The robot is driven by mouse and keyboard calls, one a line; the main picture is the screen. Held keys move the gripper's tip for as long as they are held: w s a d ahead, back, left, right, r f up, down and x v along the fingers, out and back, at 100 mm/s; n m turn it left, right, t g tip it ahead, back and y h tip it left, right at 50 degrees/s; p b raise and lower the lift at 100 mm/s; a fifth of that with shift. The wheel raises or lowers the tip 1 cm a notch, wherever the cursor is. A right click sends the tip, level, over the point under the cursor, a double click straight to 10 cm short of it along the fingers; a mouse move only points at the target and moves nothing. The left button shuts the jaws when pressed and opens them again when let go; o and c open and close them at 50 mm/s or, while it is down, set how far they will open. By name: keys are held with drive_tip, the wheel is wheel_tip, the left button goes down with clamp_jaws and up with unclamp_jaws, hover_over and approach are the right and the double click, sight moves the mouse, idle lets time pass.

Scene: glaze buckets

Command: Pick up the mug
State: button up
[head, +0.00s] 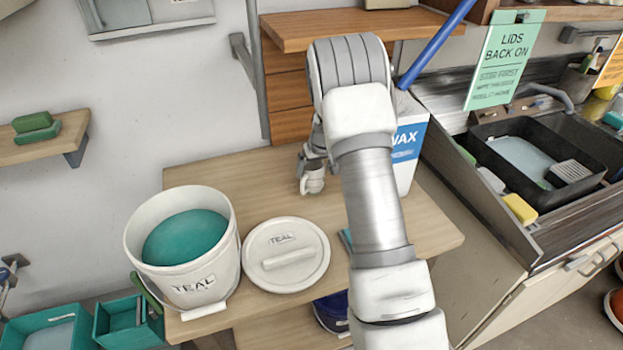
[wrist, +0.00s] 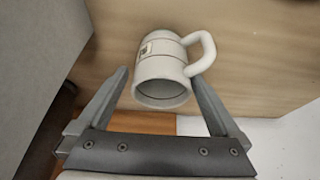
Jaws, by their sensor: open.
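The mug (wrist: 160,68) is off-white with a small label on its side and a handle on the right in the wrist view. Its dark opening faces the gripper side of that picture. My gripper (wrist: 162,83) is open, with one finger on each side of the mug; the right finger is close to the handle, and I cannot tell whether it touches. In the head view the mug (head: 313,180) stands on the wooden table (head: 220,165) below my gripper, whose fingers are mostly hidden by my wrist.
A white bucket of teal glaze (head: 185,240) and its lid (head: 286,254) stand on the table to the left. A white wax box (head: 408,140) is behind my arm on the right. A wooden shelf (head: 290,30) is at the back.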

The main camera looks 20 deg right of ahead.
drive_tip(key=shift+p+x, duration=0.55)
drive_tip(key=shift+x, duration=2.15)
drive_tip(key=shift+w+a, duration=0.1)
drive_tip(key=shift+w, duration=0.05)
drive_tip(key=c, duration=1.4)
drive_tip(key=shift+r, duration=0.15)
clamp_jaws()
